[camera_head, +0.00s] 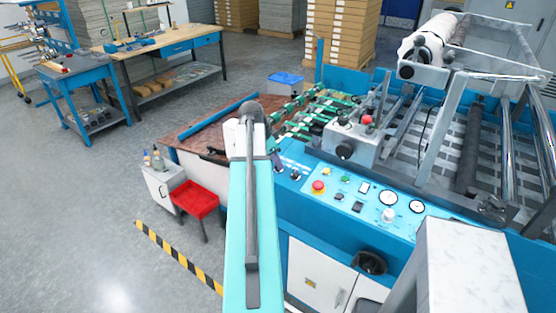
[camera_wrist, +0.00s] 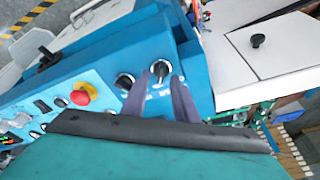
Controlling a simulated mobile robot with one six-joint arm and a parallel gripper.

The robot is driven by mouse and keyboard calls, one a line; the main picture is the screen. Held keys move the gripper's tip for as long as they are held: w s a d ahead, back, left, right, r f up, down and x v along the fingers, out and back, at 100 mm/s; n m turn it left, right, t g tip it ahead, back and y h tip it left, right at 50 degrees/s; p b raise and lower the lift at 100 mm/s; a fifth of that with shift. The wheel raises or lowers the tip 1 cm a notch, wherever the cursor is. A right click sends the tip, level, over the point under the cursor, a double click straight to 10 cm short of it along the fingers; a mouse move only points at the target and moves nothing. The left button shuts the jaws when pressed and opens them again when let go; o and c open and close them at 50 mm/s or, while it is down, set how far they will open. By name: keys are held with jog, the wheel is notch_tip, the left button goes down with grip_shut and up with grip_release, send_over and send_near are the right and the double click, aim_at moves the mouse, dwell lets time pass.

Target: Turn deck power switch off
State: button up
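Two black rotary switches sit side by side at the end of the blue control panel. One (camera_wrist: 124,80) is to the left in the wrist view; the other (camera_wrist: 160,69) is at the tips of my gripper (camera_wrist: 163,80). I cannot read their labels, so I cannot tell which is the deck power switch. My gripper's two dark fingers are apart, with blue panel showing between them. The second switch shows just beyond and between the tips; I cannot tell if they touch it. In the head view my arm mostly hides the gripper, beside the panel's switches (camera_head: 295,174).
A red emergency button (camera_wrist: 80,95) on a yellow base is near the switches; it also shows in the head view (camera_head: 318,187). Gauges (camera_head: 388,198) and small buttons fill the panel. A grey box with a red knob (camera_head: 367,120) stands behind.

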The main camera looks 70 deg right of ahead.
jog(key=shift+s+d+f, duration=0.1)
jog(key=shift+d+f, duration=0.15)
jog(key=shift+f, duration=0.35)
jog(key=shift+c, duration=0.3)
